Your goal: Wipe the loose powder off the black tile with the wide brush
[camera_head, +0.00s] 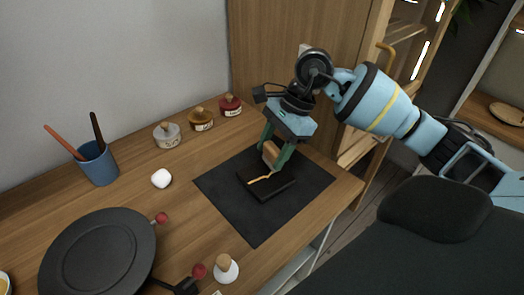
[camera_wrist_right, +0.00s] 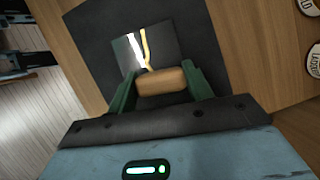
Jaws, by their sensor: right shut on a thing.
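The black tile (camera_head: 285,187) lies on a dark mat (camera_head: 235,207), with a gold seam line (camera_head: 265,177) across it. It also shows in the right wrist view (camera_wrist_right: 170,38), where a bright white streak, perhaps glare, lies beside the gold line. I cannot make out loose powder clearly. My right gripper (camera_head: 275,152) is above the tile, pointing down, shut on the wide brush (camera_wrist_right: 162,82). Only the brush's wooden block shows clearly; its bristles are hidden, and I cannot tell whether they touch the tile. My left gripper is not in view.
A black round plate (camera_head: 98,258) stands at the front left. A blue cup (camera_head: 98,163) with two sticks is behind it. Lidded jars (camera_head: 201,119) line the back. A white lump (camera_head: 161,178) and a white wooden-topped stamp (camera_head: 226,268) sit left of the mat.

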